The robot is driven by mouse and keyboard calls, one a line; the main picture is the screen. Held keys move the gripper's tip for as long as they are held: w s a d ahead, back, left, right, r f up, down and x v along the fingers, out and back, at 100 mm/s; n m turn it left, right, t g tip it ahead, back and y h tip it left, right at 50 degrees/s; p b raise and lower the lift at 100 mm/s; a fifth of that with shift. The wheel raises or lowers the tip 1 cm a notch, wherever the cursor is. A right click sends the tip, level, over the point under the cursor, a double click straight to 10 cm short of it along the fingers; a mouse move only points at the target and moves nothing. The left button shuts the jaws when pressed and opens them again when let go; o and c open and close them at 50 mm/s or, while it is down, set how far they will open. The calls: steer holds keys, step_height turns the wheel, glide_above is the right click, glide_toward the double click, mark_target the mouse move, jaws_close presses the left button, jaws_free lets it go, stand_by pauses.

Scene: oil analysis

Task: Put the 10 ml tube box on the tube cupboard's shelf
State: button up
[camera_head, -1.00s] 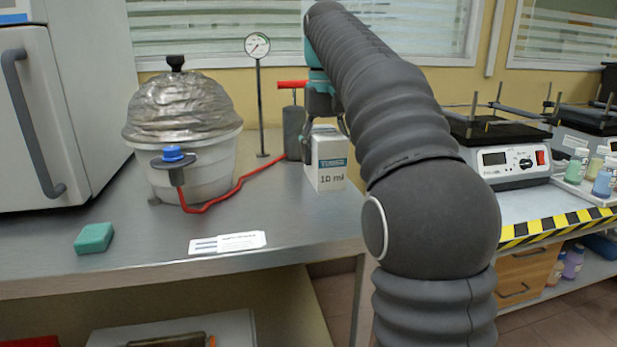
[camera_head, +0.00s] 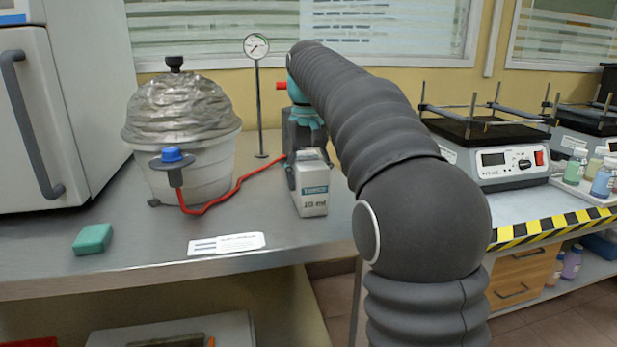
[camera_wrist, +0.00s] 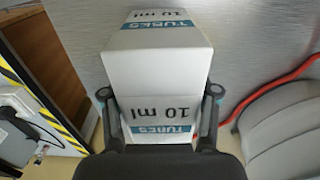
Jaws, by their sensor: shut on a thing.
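The 10 ml tube box (camera_head: 312,192) is white with a teal "TUBES" band and stands at the right part of the steel bench, tilted slightly in the head view. It also fills the middle of the wrist view (camera_wrist: 155,65). My gripper (camera_head: 305,160) is over the box from behind and above. In the wrist view, its two fingers (camera_wrist: 159,98) press on either side of the box. Whether the box's bottom touches the bench is hard to tell. The tube cupboard and its shelf are not recognisable in these frames.
A foil-covered white vessel (camera_head: 190,165) with a red hose (camera_head: 235,187) stands to the left of the box, and a gauge (camera_head: 257,47) behind. A green sponge (camera_head: 93,239) and a paper label (camera_head: 226,243) lie in front.

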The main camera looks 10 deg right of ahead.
steer(key=shift+f, duration=0.1)
steer(key=o, duration=1.3)
steer(key=shift+o, duration=0.2)
steer(key=shift+r, duration=3.85)
